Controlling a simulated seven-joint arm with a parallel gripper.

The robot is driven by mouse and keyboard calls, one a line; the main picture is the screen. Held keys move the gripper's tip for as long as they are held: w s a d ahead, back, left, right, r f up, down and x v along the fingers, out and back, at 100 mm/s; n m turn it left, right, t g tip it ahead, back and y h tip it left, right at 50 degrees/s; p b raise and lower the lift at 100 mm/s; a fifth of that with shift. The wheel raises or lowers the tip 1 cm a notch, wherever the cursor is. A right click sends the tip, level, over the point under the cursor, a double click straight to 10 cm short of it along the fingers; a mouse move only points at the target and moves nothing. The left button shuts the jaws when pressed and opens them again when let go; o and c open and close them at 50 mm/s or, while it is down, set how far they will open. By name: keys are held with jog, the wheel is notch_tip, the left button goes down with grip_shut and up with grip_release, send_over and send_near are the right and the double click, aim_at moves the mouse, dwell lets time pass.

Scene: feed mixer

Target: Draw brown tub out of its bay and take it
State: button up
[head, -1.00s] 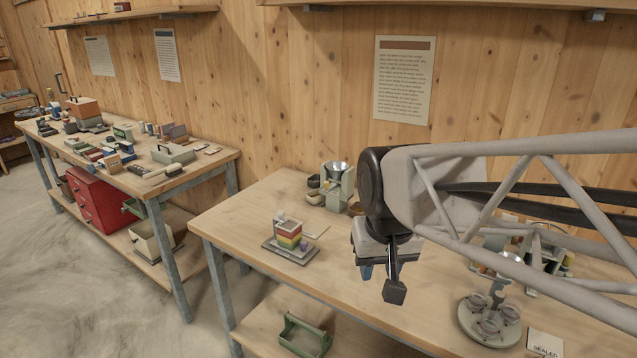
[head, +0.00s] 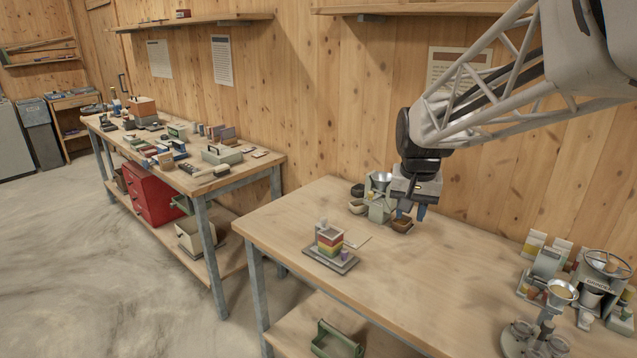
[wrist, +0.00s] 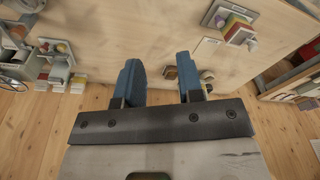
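The feed mixer (head: 379,211) is a pale green machine with a metal funnel, at the back of the near bench. A small brown tub (head: 402,226) sits low at its right side; I cannot tell how far it is inside its bay. My gripper (head: 412,212), with blue fingers, hangs just above and beside the brown tub, partly in front of the mixer's right side. Small parts at the right finger there are partly hidden.
A tan tub (head: 357,208) and a dark one (head: 357,190) stand left of the mixer. A stack of coloured blocks (head: 329,241) stands on a grey base in front. A grinder (head: 603,275) and other machines crowd the right end. The bench middle is clear.

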jog(key=w+d+f+m, duration=0.1)
jog(key=w+d+f, duration=0.15)
jog(key=w, duration=0.75)
jog(key=m+g, duration=0.2)
jog(key=m, duration=0.2)
send_over(409, 224)
jog(key=f, duration=1.7)
jog(key=shift+s+a+f, duration=0.1)
jog(key=shift+a+f, duration=0.1)
jog(key=shift+w+d+f, duration=0.2)
jog(key=shift+w+f, duration=0.1)
jog(key=shift+f, duration=0.1)
jog(key=shift+f, duration=0.1)
jog(key=shift+f, duration=3.8)
jog(key=shift+c, duration=0.3)
grip_shut()
